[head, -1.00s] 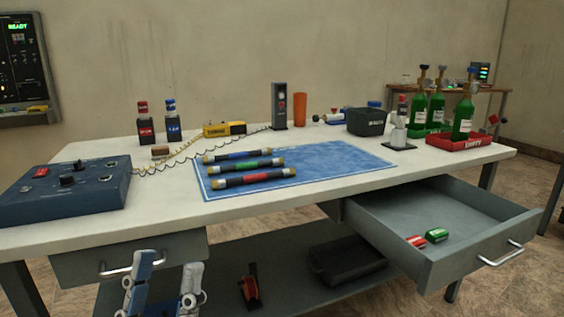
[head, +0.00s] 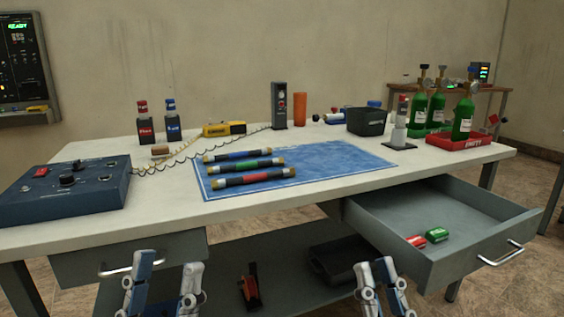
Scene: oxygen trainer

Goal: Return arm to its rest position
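My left gripper (head: 168,263) is at the bottom left, in front of the table's left drawer. Its two white and blue fingers point up, stand apart and hold nothing. My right gripper (head: 374,266) is at the bottom, right of centre, in front of the lower shelf and left of the open drawer. Its fingers also point up, with a narrower gap and nothing between them. Both grippers are below the tabletop and touch nothing that I can see. The rest of both arms is out of view.
The open drawer (head: 472,257) juts out at the right, holding a red and a green piece.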

